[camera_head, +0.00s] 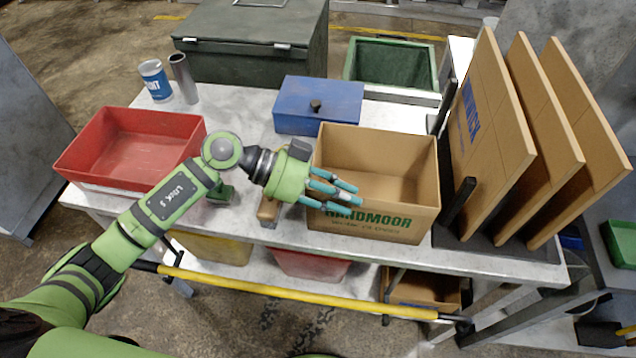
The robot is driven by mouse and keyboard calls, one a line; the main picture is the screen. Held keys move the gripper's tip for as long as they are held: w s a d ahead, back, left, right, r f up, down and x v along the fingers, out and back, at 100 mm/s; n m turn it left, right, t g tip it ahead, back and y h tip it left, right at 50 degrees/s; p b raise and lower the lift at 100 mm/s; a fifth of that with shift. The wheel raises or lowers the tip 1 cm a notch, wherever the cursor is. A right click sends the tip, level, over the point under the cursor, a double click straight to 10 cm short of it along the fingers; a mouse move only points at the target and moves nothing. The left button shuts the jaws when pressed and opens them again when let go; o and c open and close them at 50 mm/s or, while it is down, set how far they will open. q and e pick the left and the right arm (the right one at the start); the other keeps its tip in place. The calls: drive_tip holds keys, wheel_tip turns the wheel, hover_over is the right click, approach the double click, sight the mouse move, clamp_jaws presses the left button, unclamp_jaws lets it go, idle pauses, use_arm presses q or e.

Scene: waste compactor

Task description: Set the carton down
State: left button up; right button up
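An open brown cardboard carton (405,222) with green HANDMOOR lettering is upright at the front edge of the grey table, right of the middle. It looks empty. My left gripper (352,198) is at the carton's front left corner. Its teal fingers reach across the front rim and overlap the top of the lettering. The fingers lie close to the wall, but I cannot tell whether they pinch it. I also cannot tell whether the carton's base touches the table. My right gripper is not in view.
A red tray (85,160) is at the left of the table (245,225). A blue box (300,105) stands behind the carton. Upright cardboard panels (490,140) stand in a dark rack at the right. A paint can (155,82) and metal tube (184,80) are at the back left.

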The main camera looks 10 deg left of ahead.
use_arm(q)
drive_tip(key=b+v, duration=0.3)
drive_tip(key=v, duration=0.8)
drive_tip(key=shift+a, duration=0.3)
drive_tip(key=shift+d, duration=0.1)
